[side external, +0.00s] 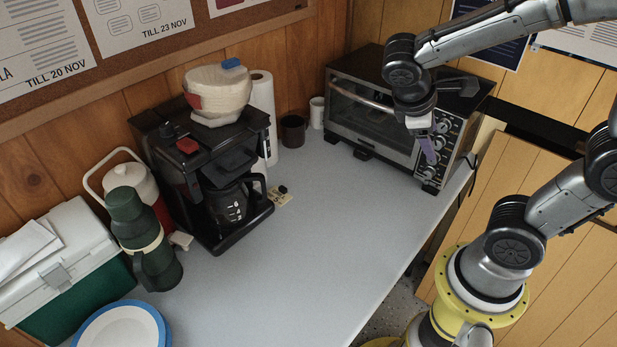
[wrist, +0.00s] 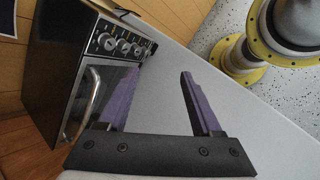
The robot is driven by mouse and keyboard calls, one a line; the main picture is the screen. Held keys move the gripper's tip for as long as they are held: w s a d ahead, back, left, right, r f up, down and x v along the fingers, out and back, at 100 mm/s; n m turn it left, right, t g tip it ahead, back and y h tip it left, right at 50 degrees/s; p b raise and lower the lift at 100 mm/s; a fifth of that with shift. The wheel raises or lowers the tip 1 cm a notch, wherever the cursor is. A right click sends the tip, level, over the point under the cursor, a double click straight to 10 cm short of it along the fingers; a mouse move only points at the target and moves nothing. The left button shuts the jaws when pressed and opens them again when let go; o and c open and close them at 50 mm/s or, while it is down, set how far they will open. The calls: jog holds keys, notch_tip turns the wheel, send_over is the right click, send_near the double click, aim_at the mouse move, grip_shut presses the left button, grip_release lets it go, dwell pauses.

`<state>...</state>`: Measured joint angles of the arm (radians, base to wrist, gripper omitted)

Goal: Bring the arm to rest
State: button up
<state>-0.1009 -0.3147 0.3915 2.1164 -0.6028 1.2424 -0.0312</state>
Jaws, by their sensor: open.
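My gripper (side external: 429,150) hangs in front of the right end of the toaster oven, by its knob panel, in the side view. In the wrist view my gripper (wrist: 152,100) shows two purple fingers spread apart with nothing between them. It is open and empty. The toaster oven (side external: 372,107) stands at the back right of the grey counter (side external: 320,235). The oven (wrist: 70,60) also shows beyond the left finger in the wrist view, with its knobs and door handle. I cannot tell the exact gap between fingers and oven.
A coffee maker (side external: 190,150) with a glass pot (side external: 228,203) stands at the left. A green flask (side external: 138,235), a cool box (side external: 65,255) and plates (side external: 120,328) are near it. Mugs (side external: 293,130) stand at the back. The counter's middle is clear.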

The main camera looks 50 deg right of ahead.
jog(key=s+a+r+m+t+y, duration=0.2)
jog(key=a+t+y, duration=0.1)
jog(key=a, duration=0.2)
jog(key=s+a+r+m+t+y, duration=0.2)
jog(key=a+t+y, duration=0.1)
jog(key=a+t, duration=0.1)
jog(key=shift+s+a+m+y, duration=0.15)
jog(key=shift+a+m+y, duration=0.25)
jog(key=shift+r, duration=0.1)
